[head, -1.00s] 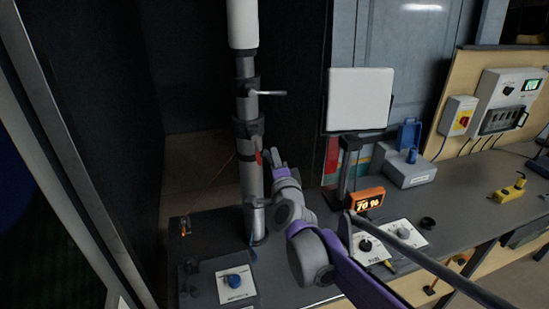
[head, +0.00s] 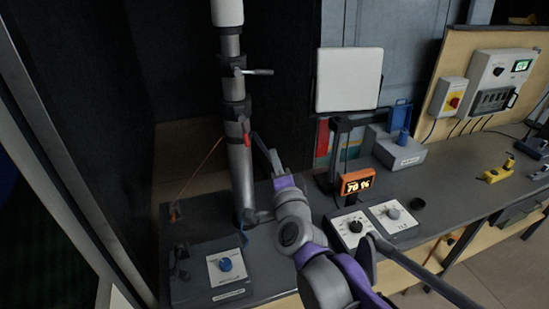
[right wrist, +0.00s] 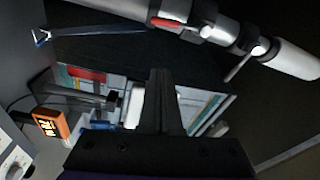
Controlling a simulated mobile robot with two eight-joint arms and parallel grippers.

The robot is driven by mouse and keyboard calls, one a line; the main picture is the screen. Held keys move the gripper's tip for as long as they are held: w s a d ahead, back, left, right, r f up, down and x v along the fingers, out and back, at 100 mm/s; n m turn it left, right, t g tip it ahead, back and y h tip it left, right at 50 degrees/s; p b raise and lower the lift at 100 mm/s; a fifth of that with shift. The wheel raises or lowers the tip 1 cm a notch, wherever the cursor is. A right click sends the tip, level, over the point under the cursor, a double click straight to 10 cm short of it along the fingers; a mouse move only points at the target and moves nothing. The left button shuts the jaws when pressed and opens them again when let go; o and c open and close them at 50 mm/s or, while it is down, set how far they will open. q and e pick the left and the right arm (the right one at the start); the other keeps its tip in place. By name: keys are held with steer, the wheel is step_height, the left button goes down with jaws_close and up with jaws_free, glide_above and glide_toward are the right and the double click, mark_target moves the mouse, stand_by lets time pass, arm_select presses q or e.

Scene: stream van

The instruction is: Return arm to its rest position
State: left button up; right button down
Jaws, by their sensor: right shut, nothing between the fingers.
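My right arm, grey and purple, reaches up from the bottom of the head view over the counter. Its gripper (head: 264,154) is close to the grey vertical mast (head: 238,165), at the mast's right side. In the right wrist view the two dark fingers (right wrist: 161,100) lie together, shut and empty. The mast crosses the top of that view, beyond the fingertips, with a red part (right wrist: 168,23) on it. Whether the fingers touch the mast cannot be told. My left gripper is not in view.
A grey counter (head: 450,190) holds an orange display (head: 357,181) reading 70 %, dial panels (head: 394,216), a blue-knob panel (head: 226,265) and a grey box (head: 400,150). A white panel on a stand (head: 348,79) rises behind. Yellow items (head: 497,172) lie at right.

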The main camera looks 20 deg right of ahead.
steer(key=s+a+f+n+g+y, duration=0.4)
steer(key=s+f+n, duration=0.2)
steer(key=f+n, duration=0.2)
steer(key=s+d+f+n+g+h, duration=0.1)
steer(key=s+f+n+g, duration=0.3)
steer(key=s+f, duration=0.5)
steer(key=s+d+f+n+g+h, duration=0.1)
steer(key=s+d+f+n+g, duration=0.3)
steer(key=s+f, duration=0.5)
steer(key=shift+s+f+n+g, duration=0.25)
steer(key=shift+s+n+g, duration=0.15)
steer(key=shift+s, duration=0.3)
